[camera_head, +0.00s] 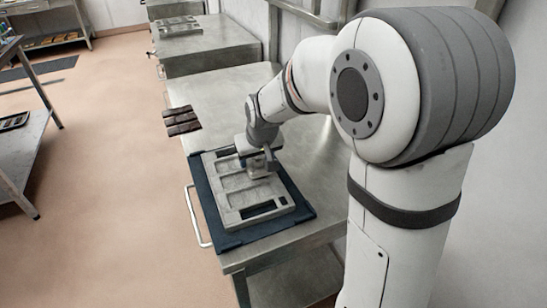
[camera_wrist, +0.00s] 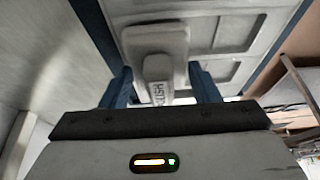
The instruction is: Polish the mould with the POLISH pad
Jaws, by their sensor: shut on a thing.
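The mould (camera_head: 228,204) is a grey tray with rectangular recesses. It lies on a dark blue mat (camera_head: 208,212) on the steel table, and part of it shows in the wrist view (camera_wrist: 222,34). My gripper (camera_head: 262,158) is over the far right part of the mould. In the wrist view its two blue fingers (camera_wrist: 162,82) are shut on the handle of a grey pad (camera_wrist: 152,38). The lettering on the handle is partly readable and ends in "LISH". The pad is at the mould's surface; I cannot tell whether it touches.
Several dark brown bars (camera_head: 182,122) lie at the left edge of the steel table (camera_head: 222,98). Another steel table (camera_head: 212,48) with a tray stands behind. A shelf (camera_head: 22,150) is at far left, with open floor between. A wall is close on the right.

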